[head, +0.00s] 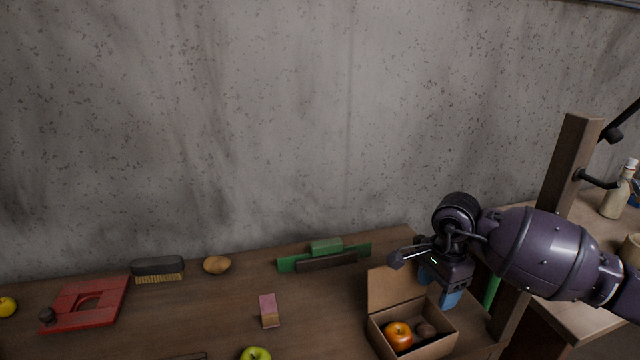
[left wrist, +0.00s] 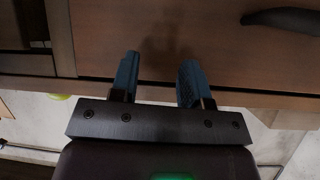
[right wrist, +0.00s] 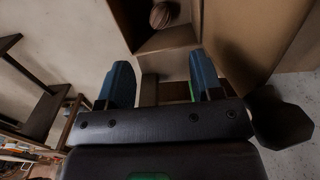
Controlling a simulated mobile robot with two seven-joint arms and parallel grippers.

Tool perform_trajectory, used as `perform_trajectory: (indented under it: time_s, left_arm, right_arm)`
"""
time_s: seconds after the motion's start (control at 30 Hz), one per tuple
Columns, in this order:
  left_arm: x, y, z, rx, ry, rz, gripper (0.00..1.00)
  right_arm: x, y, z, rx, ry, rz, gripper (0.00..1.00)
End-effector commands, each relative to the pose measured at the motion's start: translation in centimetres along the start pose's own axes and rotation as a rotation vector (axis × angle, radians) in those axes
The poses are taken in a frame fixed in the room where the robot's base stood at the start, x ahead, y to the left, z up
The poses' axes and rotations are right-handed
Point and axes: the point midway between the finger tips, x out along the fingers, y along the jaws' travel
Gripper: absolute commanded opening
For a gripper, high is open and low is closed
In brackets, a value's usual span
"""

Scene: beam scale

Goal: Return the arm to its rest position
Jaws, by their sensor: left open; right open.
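My right arm (head: 545,255) comes in from the right in the head view. My right gripper (head: 440,288) is above the right end of the table, just over the right side of an open cardboard box (head: 452,347). In the right wrist view its two blue fingers (right wrist: 160,88) are apart with nothing between them, and the box shows beyond them. My left gripper does not show in the head view. In the left wrist view its blue fingers (left wrist: 160,82) are apart and empty, in front of a brown wooden front with a dark handle (left wrist: 280,20).
The box holds an orange fruit (head: 398,335) and a brown round item (head: 425,331). On the table lie a red frame (head: 75,318), a brush (head: 157,268), a potato (head: 217,264), a pink block (head: 269,310) and a green piece (head: 326,250).

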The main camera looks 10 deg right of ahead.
Motion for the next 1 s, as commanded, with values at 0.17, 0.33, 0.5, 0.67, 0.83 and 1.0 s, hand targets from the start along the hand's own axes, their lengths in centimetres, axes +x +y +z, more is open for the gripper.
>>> perform_trajectory:
  time_s: [0.17, 0.33, 0.5, 0.67, 0.83, 1.0]
  left_arm:
    - [0.0, 0.0, 0.0, 0.0, 0.0, 0.0, 0.43]
    - [-0.2, 0.0, 0.2, -0.001, -0.004, -0.001, 0.43]
    - [-0.3, 0.0, 0.5, -0.001, -0.009, -0.002, 0.43]
    - [-0.3, -0.1, 0.5, -0.002, -0.009, -0.002, 0.43]
    - [-0.3, 0.0, 0.5, -0.001, -0.009, -0.002, 0.43]
    - [-0.2, 0.0, 0.3, -0.001, -0.006, -0.001, 0.43]
  right_arm:
    - [1.4, 0.4, 3.8, 0.016, -0.172, -0.03, 0.6]
    - [2.1, 1.4, 11.3, 0.104, -0.553, -0.08, 0.6]
    - [0.1, 2.2, 17.6, 0.281, -0.965, -0.097, 0.6]
    - [-3.2, 2.5, 20.8, 0.509, -1.336, -0.081, 0.6]
    - [-6.7, 2.3, 21.2, 0.815, -1.702, -0.035, 0.6]
    - [-8.8, 1.8, 18.7, 1.181, -2.025, 0.037, 0.6]
